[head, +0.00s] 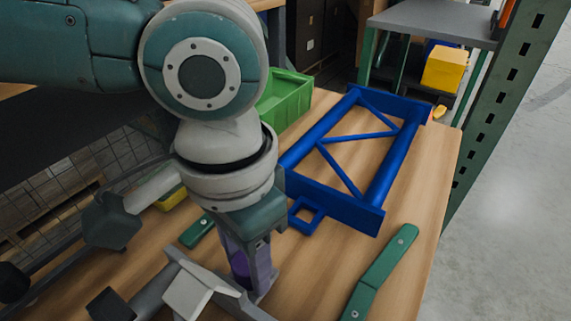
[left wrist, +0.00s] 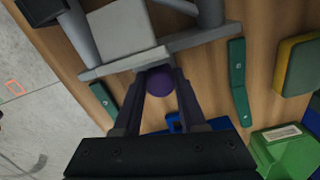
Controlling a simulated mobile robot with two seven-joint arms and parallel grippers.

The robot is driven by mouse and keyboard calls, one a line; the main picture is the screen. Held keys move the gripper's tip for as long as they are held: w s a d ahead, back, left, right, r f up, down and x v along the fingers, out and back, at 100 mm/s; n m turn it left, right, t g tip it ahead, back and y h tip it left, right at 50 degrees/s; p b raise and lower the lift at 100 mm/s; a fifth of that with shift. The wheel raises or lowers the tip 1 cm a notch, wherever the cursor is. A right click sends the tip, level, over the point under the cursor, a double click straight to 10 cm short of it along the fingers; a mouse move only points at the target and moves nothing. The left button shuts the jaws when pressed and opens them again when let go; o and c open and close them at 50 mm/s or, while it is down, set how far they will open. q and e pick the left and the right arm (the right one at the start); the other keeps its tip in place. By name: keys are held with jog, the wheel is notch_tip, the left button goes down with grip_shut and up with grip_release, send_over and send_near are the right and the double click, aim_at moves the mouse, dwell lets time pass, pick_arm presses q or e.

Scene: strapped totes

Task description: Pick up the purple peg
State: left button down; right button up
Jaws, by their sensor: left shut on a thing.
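The purple peg (head: 239,262) shows between the fingers of my left gripper (head: 252,282), low in the middle of the head view. In the left wrist view its round purple end (left wrist: 159,82) sits between the two fingertips. My left gripper is shut on it and points down, beside a grey frame with pale blocks (head: 190,290). Fingers hide part of the peg, and I cannot tell whether its lower end touches the frame or the table. My right gripper is in neither view.
A blue tubular frame (head: 383,172) lies on the wooden table (head: 420,215), with a green bin (head: 290,98) behind it. Green bent strips (head: 380,275) lie to the right and left of my gripper. A green perforated post (head: 490,110) stands beyond the right edge.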

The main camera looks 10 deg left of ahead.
pick_arm(q)
notch_tip(320, 180, up, 25)
jog(key=p, duration=1.1)
